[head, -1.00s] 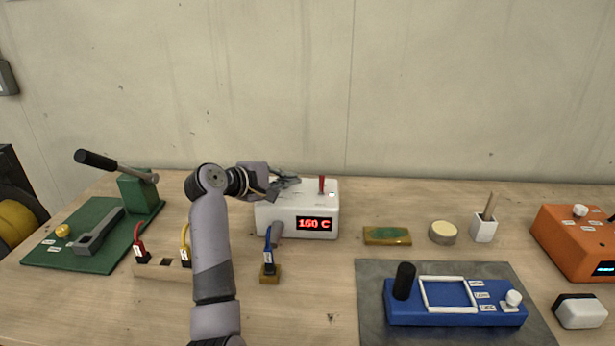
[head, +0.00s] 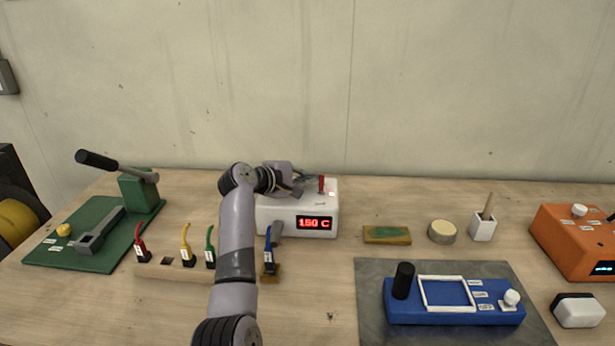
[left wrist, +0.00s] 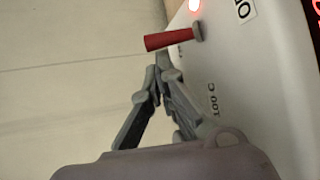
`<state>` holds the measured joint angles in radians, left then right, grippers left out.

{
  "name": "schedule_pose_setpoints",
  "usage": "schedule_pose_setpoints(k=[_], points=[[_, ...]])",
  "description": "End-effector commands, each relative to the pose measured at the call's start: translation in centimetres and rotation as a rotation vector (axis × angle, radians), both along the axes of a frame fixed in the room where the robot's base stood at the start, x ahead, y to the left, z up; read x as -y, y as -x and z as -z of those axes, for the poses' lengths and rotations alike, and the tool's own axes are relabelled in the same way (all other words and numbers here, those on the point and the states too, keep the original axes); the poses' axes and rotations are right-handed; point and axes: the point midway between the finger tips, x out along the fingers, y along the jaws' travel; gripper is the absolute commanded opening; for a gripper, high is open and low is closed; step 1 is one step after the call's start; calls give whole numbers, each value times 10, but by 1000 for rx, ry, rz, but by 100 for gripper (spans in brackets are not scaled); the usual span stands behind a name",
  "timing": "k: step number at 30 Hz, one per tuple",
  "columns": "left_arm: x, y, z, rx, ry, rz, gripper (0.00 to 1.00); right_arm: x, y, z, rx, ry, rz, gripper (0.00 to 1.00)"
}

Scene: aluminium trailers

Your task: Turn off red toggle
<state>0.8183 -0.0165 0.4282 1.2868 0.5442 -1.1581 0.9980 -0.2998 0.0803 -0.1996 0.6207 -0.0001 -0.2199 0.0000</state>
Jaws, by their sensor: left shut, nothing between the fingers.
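The red toggle (head: 321,184) stands on top of a white box (head: 266,217) with a red display (head: 314,223) that reads about 150 C. A small light (head: 332,194) beside the toggle glows red. My left gripper (head: 308,186) is shut and empty just left of the toggle, above the box. In the left wrist view the red toggle (left wrist: 170,39) sticks out sideways from its grey base, near the shut fingertips (left wrist: 155,78) and seemingly apart from them. A "100 C" mark shows on the white top (left wrist: 235,90). My right gripper is out of view.
Several coloured plugs, one of them blue (head: 268,262), stand in front of the box. A green press (head: 138,195) is at the left. A blue fixture (head: 450,313) on a grey mat and an orange box (head: 572,245) are at the right. The wall is close behind.

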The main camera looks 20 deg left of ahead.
Motion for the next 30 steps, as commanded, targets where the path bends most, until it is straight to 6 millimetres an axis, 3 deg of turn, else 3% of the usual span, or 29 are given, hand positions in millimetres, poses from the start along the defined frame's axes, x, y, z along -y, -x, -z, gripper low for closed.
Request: schedule_pose_setpoints(k=[30], points=[[1,6,-4,121,-35,0,0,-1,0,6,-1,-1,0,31]])
